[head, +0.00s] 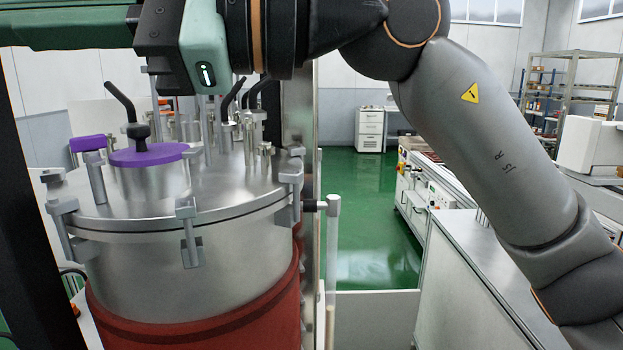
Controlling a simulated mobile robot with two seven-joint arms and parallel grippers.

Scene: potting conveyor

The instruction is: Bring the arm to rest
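My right arm comes in from the lower right, bends at the top and reaches across to the upper left. Its green hand housing (80,24) runs out of the picture at the left edge. No fingertips show, so I cannot see whether that gripper is open or shut, or whether it holds anything. The hand is above a steel vessel (200,260) and looks clear of it. My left gripper is not in view.
The vessel's lid carries a purple cap (150,154) with a black lever (120,101), clamps and upright fittings. A machine cabinet (425,190) stands right of the green floor (370,230), which is open. A white drawer unit (370,129) and shelving (570,85) stand behind.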

